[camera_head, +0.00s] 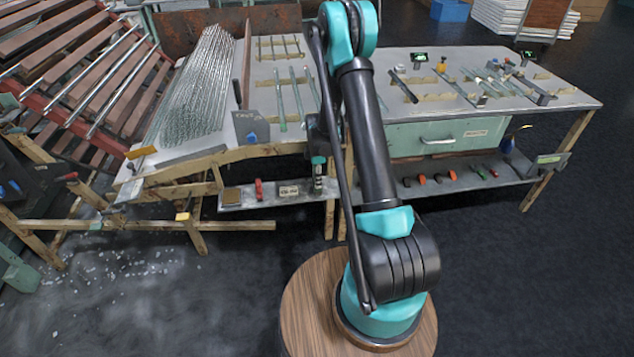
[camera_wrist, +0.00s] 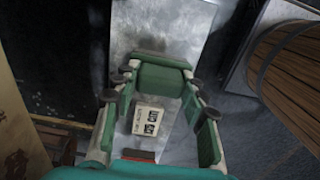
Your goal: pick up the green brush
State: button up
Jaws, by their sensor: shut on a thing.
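My gripper (camera_wrist: 157,86) is shut on a green block-like thing with a brownish edge, which I take to be the green brush (camera_wrist: 160,77); it sits across between the two fingertips in the wrist view. The two fingers, with green inner pads, run along either side. In the head view my gripper (camera_head: 318,178) points down at the front of the workbench, over the low shelf. The brush is too small there to tell apart from the fingers.
The low grey shelf (camera_head: 232,203) holds a labelled box (camera_head: 288,190) and a red thing (camera_head: 259,189). The box also shows between the fingers in the wrist view (camera_wrist: 148,121). The bench top (camera_head: 190,150) carries glass tubes (camera_head: 200,95). Floor at right is clear.

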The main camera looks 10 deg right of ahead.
notch_tip(320, 180, up, 20)
dwell(0.6)
